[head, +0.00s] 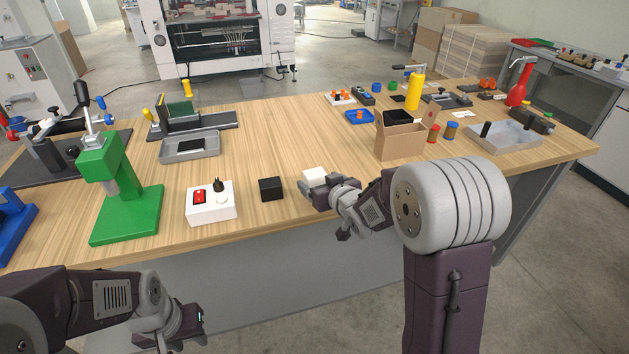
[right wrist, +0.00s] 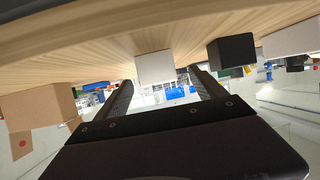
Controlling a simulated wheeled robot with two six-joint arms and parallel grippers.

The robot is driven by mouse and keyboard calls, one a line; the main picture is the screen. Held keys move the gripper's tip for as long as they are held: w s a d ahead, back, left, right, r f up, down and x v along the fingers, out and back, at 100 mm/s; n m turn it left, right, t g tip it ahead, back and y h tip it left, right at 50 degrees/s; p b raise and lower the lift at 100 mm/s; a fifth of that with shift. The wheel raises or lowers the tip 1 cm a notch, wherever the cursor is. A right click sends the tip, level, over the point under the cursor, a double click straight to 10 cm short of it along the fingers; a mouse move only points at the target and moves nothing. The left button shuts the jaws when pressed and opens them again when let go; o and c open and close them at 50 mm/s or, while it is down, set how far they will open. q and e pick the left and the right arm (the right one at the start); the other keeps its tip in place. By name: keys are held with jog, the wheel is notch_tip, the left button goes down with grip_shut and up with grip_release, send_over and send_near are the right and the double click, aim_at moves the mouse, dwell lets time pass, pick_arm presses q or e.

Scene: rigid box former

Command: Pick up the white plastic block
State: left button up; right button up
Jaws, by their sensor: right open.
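The white plastic block (head: 315,174) stands on the wooden table, right of a black block. It also shows in the right wrist view (right wrist: 155,68), lying between the lines of the two fingers. My right gripper (head: 317,184) is open at the near side of the white block, and its body hides the block's lower part in the head view. Whether the fingers touch the block cannot be told. My left gripper (head: 196,318) hangs low in front of the table, away from the block; its jaw state is unclear.
The black block (head: 271,188) and a white switch box (head: 210,201) stand to the left. A green press (head: 120,190) is further left. An open cardboard box (head: 400,141) stands to the right. The table (head: 280,128) is clear behind the white block.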

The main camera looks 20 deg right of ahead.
aim_at(318, 178)
jog(key=x, duration=0.5)
jog(key=shift+d+r, duration=0.1)
jog(key=shift+r, duration=0.1)
